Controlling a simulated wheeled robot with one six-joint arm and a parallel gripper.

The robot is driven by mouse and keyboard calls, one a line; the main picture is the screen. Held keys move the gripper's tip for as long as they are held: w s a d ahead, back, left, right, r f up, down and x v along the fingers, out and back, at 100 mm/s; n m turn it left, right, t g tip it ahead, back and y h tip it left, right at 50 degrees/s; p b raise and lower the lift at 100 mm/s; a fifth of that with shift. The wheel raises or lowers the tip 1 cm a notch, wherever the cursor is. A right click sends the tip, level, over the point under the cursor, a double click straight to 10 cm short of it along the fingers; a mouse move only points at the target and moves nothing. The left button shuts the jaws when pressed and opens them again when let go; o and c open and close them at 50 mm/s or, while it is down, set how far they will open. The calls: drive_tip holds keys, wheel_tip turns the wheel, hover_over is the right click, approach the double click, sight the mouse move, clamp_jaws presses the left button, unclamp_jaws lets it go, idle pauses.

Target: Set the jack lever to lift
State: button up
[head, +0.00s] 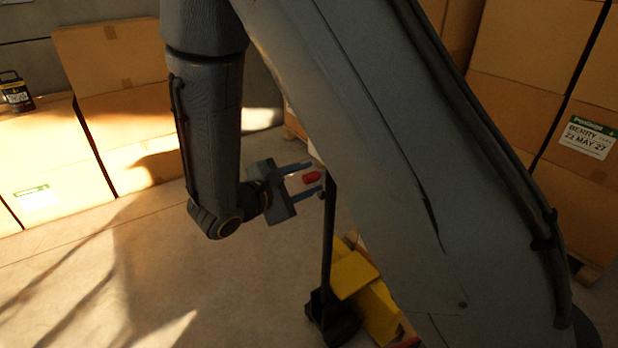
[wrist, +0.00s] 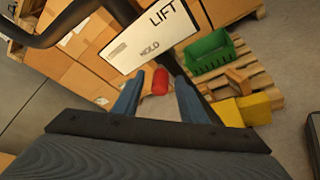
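The red lever knob (head: 312,177) is at the top of the jack's black post (head: 327,240). My gripper (head: 314,178) is open, its two blue-grey fingers on either side of the knob. In the wrist view, the red knob (wrist: 160,82) lies between the fingertips (wrist: 158,88), with a visible gap on each side. The white label plate (wrist: 145,38) behind it reads LIFT and HOLD; the knob appears just below HOLD. The lever's stem is hidden. The black handle bar (wrist: 62,24) curves at upper left.
In the wrist view, a green bin (wrist: 208,52) rests on a wooden pallet (wrist: 255,75). Stacked cardboard boxes (head: 110,60) line the back. Floor to the left is clear.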

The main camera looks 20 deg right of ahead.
drive_tip(key=shift+w+d+f, duration=0.15)
drive_tip(key=shift+w+d, duration=0.1)
drive_tip(key=shift+d, duration=0.15)
